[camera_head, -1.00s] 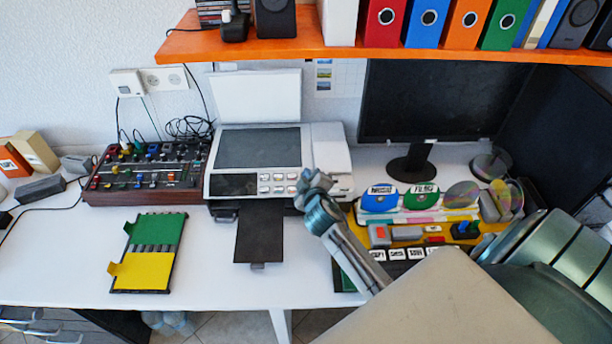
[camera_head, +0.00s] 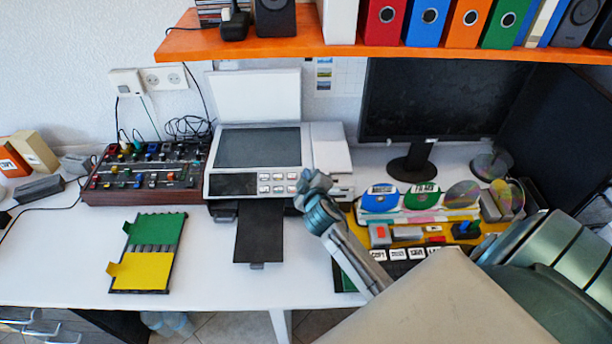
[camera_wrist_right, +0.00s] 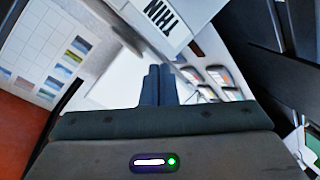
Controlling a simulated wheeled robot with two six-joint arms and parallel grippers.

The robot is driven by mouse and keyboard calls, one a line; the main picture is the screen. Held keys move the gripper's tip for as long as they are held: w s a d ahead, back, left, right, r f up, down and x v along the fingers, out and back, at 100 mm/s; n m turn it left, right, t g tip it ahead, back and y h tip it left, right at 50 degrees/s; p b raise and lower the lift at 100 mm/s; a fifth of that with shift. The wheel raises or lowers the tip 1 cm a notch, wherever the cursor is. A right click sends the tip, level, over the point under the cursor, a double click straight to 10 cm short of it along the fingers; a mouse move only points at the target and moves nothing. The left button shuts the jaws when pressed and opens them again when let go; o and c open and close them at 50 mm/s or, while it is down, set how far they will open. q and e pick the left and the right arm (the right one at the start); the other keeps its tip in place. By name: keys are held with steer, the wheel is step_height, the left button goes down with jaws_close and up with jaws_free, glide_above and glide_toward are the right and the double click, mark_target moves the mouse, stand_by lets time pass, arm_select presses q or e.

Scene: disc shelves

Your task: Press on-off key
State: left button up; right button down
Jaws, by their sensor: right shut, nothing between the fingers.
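The printer-scanner (camera_head: 333,150) stands on the white desk with its lid (camera_head: 257,97) raised. A block of several pale keys (camera_head: 278,183) is on its front panel; their labels are too small to read, so I cannot tell which is the on-off key. My right gripper (camera_head: 311,182) is just right of the keys, by the printer's front right part. In the right wrist view its fingers (camera_wrist_right: 158,84) are together and empty, with several pale keys (camera_wrist_right: 215,78) to their right. I cannot tell whether the fingertips touch anything. My left gripper is out of view.
A mixer with coloured knobs (camera_head: 145,175) is left of the printer. A black tray (camera_head: 259,232) sticks out in front. A green and yellow holder (camera_head: 145,262), a monitor (camera_head: 430,100) and a disc rack (camera_head: 440,213) are on the desk. An orange shelf (camera_head: 300,50) hangs above.

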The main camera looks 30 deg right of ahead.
steer(key=shift+w+d+f+b, duration=0.2)
steer(key=shift+f+b, duration=0.1)
steer(key=shift+f, duration=0.1)
stand_by(0.5)
steer(key=shift+a, duration=0.1)
steer(key=shift+s+a+r+p, duration=0.1)
steer(key=shift+s+r+p, duration=0.1)
steer(key=shift+r+p, duration=0.25)
steer(key=shift+s+a+r+p, duration=0.1)
steer(key=shift+s+r+p, duration=0.1)
steer(key=shift+r+p, duration=0.2)
steer(key=r+p, duration=0.1)
steer(key=s+a+r+p, duration=0.1)
steer(key=r+p, duration=0.1)
steer(key=s+r+p, duration=0.1)
steer(key=r+p, duration=0.1)
steer(key=shift+s+a+r, duration=0.1)
steer(key=shift+s+a, duration=0.15)
stand_by(0.3)
